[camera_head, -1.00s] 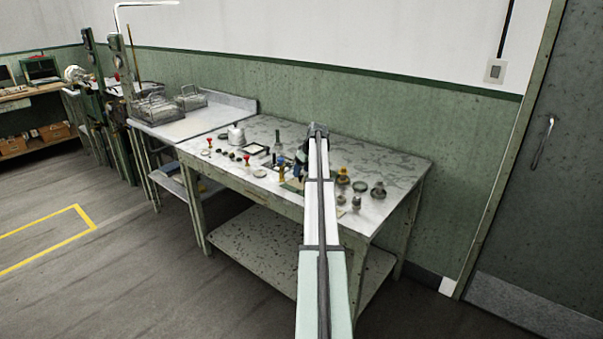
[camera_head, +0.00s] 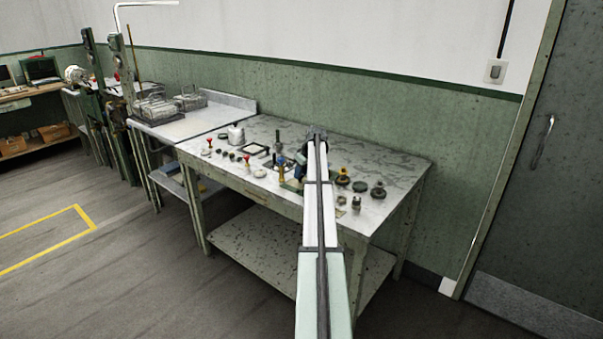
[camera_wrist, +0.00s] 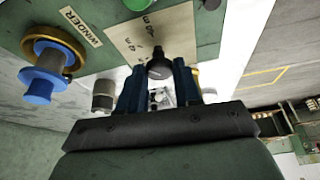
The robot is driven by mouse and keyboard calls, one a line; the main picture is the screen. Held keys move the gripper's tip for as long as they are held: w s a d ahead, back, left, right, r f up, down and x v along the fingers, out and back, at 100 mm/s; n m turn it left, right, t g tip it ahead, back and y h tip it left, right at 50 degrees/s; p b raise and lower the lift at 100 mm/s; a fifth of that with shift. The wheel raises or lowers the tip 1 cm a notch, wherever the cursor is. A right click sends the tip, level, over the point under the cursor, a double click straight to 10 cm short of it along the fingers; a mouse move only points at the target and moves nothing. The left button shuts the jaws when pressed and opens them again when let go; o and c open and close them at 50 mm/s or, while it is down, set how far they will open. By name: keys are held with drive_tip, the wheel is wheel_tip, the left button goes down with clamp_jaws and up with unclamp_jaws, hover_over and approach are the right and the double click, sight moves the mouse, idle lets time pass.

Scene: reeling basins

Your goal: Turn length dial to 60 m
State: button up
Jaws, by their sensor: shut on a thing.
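In the wrist view a black round length dial (camera_wrist: 159,66) sits on a cream scale plate (camera_wrist: 122,40) with markings in "m". The numbers are too small and turned to read surely, and I cannot tell where the dial points. My gripper (camera_wrist: 158,82) has its two blue fingers on either side of the dial, shut on it. In the head view my arm reaches over the bench, and the dial is hidden behind the hand.
A "WINDER" label (camera_wrist: 81,26) and a brass-and-blue knob (camera_wrist: 48,65) lie left of the dial. A grey cylinder (camera_wrist: 104,94) stands close to the left finger. A green button (camera_wrist: 137,4) is above the plate. The bench (camera_head: 398,158) holds several small fittings.

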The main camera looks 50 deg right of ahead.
drive_tip(key=shift+c, duration=1.1)
drive_tip(key=shift+m, duration=0.3)
drive_tip(key=m+h, duration=0.1)
drive_tip(key=m, duration=0.2)
drive_tip(key=shift+a, duration=0.2)
drive_tip(key=shift+w+m+g+h, duration=0.1)
drive_tip(key=shift+m+g+h, duration=0.25)
drive_tip(key=shift+m, duration=0.65)
drive_tip(key=shift+w+m+g+h, duration=0.15)
drive_tip(key=shift+m+h, duration=0.3)
drive_tip(key=shift+m, duration=0.55)
drive_tip(key=shift+s, duration=0.1)
drive_tip(key=o, duration=1)
drive_tip(key=shift+o, duration=0.2)
